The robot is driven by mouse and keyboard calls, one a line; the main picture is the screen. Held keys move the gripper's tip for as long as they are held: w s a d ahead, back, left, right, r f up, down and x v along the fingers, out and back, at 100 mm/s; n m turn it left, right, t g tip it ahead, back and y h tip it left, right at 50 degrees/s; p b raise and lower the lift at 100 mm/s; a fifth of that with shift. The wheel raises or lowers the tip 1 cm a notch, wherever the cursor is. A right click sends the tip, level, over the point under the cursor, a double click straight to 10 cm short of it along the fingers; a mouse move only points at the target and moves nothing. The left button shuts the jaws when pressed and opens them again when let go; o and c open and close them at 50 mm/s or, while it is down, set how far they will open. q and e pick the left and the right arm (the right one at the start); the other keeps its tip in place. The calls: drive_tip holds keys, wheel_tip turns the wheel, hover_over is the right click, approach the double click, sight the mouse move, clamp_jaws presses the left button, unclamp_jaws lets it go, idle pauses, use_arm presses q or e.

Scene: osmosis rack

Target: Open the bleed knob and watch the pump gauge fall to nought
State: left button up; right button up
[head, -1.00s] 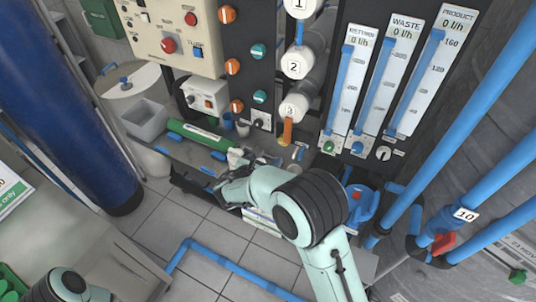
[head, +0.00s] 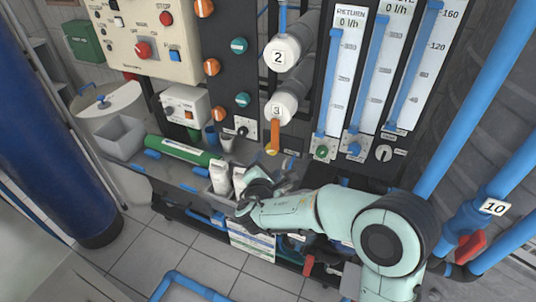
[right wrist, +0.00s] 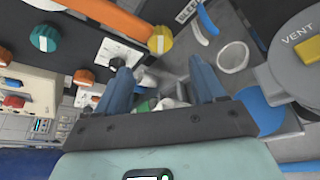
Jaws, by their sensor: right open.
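My right gripper (head: 262,182) is in front of the rack, below the panels, with its forearm coming from the lower right. In the right wrist view its two blue-grey fingers (right wrist: 162,82) stand apart with nothing held between them. A small black knob on a white plate (head: 242,127) sits at the foot of the dark valve panel; a like plate shows ahead of the fingers in the right wrist view (right wrist: 120,54). Its label is too small to read, so I cannot tell whether it is the bleed knob. I cannot make out the pump gauge. My left gripper is out of view.
Green, blue and black knobs (head: 384,153) sit below the flow meters. A VENT-marked part (right wrist: 298,48) is at right.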

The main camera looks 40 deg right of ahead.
sight(270, 153)
drive_tip(key=x, duration=0.9)
drive_tip(key=shift+a, duration=0.1)
drive_tip(key=c, duration=1.1)
